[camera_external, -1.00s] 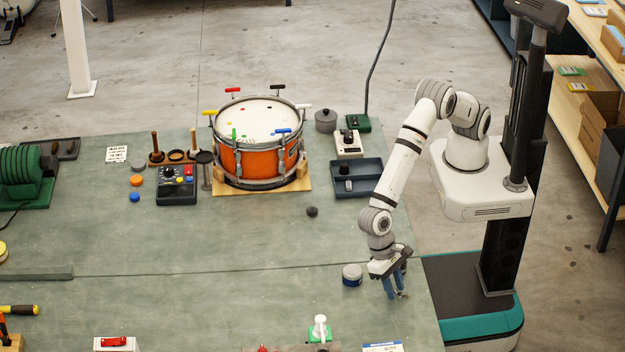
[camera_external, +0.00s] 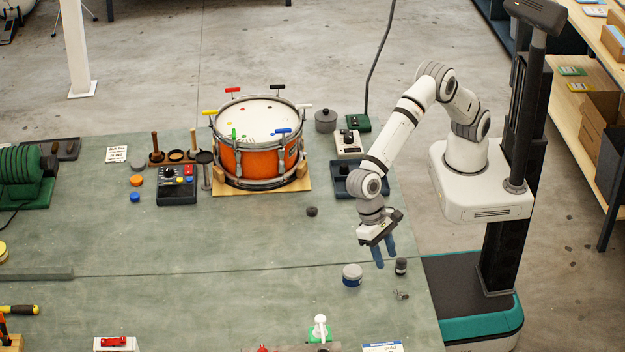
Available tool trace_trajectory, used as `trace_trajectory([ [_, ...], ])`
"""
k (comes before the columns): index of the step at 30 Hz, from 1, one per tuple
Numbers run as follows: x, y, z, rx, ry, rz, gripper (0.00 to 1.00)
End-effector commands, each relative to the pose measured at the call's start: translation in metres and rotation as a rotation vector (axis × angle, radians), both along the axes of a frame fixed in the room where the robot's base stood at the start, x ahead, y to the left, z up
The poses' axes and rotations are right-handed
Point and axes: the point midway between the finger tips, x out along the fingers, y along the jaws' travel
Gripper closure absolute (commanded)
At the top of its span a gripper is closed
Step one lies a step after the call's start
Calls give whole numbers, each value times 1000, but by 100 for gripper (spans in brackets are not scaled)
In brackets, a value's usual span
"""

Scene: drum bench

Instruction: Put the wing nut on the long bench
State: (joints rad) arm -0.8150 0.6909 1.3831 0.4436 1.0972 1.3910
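A small grey metal piece that looks like the wing nut (camera_external: 402,295) lies on the green-grey long bench (camera_external: 250,305), near its right edge. It is too small to make out its shape fully. My gripper (camera_external: 385,258) is above the bench, up and to the left of this piece and apart from it. Its two blue fingers point down and stand apart, with nothing seen between them.
A blue-and-white tin (camera_external: 352,275) and a small dark cylinder (camera_external: 401,266) stand close to my gripper. An orange drum (camera_external: 245,160) sits farther back. A dark tray (camera_external: 350,190) is partly hidden behind my arm. The middle of the bench is largely clear.

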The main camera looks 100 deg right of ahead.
Motion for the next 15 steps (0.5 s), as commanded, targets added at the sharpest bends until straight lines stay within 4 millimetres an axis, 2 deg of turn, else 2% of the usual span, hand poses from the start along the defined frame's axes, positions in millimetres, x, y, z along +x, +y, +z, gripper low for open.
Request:
trace_trajectory([
  [4,3,-4,11,0,0,0,60],
  [12,4,-5,14,0,-1,1,60],
  [15,9,-16,21,5,-17,9,60],
])
